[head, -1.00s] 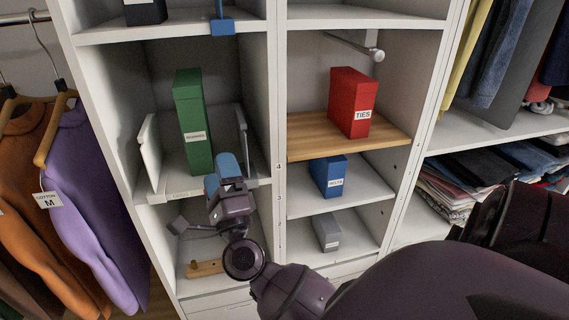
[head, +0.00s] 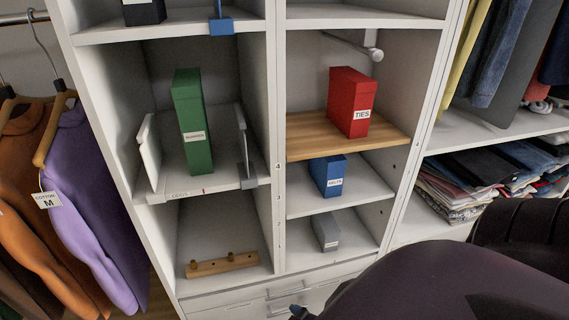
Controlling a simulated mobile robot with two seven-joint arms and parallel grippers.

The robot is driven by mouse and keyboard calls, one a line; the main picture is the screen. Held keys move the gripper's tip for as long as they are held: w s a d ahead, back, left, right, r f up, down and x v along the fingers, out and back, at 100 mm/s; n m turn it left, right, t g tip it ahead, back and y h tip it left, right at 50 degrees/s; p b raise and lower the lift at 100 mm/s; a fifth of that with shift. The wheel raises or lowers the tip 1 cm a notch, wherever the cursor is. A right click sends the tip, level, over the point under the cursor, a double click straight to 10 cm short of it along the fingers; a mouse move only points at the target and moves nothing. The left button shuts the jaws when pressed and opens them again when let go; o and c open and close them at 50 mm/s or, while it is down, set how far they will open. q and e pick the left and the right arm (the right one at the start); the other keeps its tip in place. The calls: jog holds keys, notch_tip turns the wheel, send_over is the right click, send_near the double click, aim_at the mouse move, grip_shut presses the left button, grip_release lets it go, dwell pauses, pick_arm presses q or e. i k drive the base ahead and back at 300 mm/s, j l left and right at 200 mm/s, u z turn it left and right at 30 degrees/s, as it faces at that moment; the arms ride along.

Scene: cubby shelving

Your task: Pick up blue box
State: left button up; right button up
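The blue box (head: 328,176) with a white label stands in a right-column cubby in the head view, on the white shelf below the wooden shelf. Nothing covers it, and no gripper is near it. A dark part of my arm fills the lower right corner. Neither of my grippers shows in the view.
A red box labelled TIES (head: 349,102) stands on the wooden shelf (head: 305,134) above. A grey box (head: 326,231) stands one shelf below. A green box (head: 192,125) is in the left column, above a wooden peg rail (head: 222,264). Clothes hang at left; folded clothes (head: 462,188) lie at right.

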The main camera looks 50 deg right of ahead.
aim_at(327, 172)
jog(key=z, duration=1.75)
